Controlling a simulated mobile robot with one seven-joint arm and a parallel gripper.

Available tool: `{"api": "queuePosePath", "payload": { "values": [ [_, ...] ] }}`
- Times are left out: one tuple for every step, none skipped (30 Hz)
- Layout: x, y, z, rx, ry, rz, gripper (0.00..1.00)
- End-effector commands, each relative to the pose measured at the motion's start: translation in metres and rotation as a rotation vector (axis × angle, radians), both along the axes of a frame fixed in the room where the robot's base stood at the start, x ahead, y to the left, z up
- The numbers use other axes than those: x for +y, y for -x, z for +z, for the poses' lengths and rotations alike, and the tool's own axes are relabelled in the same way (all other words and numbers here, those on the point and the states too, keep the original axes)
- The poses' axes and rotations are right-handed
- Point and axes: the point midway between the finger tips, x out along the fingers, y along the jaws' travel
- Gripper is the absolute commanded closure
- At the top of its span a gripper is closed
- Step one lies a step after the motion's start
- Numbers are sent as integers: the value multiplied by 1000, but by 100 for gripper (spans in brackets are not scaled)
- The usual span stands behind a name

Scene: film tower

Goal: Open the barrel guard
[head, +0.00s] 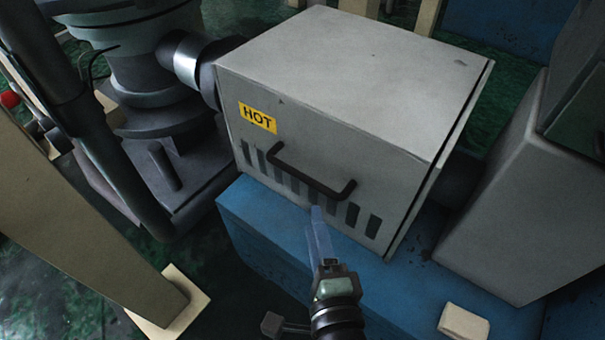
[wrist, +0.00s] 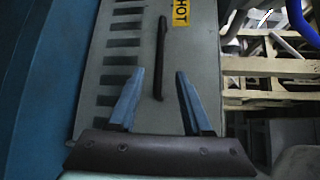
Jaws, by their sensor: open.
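The barrel guard (head: 345,75) is a grey box with a yellow HOT label (head: 257,117), dark vent slots and a dark bar handle (head: 310,178) across its front face. It sits on a blue base and looks closed. My gripper (head: 318,212) is just in front of the handle's right part in the head view. In the wrist view my gripper (wrist: 158,72) is open, with its two blue fingers apart. The handle (wrist: 160,58) shows between and beyond the fingertips there. I see no contact with the handle, and nothing is held.
The blue base (head: 290,245) lies under the guard. A dark machine column (head: 150,75) stands at the left, and a grey housing (head: 520,190) is close at the right. A beige post (head: 75,180) rises at the left front. Wooden pallets (wrist: 270,65) show in the wrist view.

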Motion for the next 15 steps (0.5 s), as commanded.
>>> {"api": "queuePosePath", "payload": {
  "values": [
    [0,-3,-2,1,-6,-1,50],
    [1,-5,-2,1,-7,-1,50],
    [1,-10,-2,0,-6,-1,50],
    [2,-14,-2,-1,-4,-1,50],
    [3,-18,-3,-2,-4,-1,50],
    [4,-24,-3,-2,-4,-1,50],
    [5,-29,-4,-4,-3,-1,50],
    [6,-34,-5,-4,-4,0,50],
    [7,-41,-6,-4,-3,0,50],
    [8,-46,-7,-3,-3,0,50],
    [8,-52,-8,-3,-1,-1,50],
    [10,-59,-9,-4,-2,0,50],
    [11,-64,-10,-2,0,1,50],
    [12,-69,-10,-4,-2,0,50],
    [13,-76,-11,-3,-1,1,50]
  ]
}}
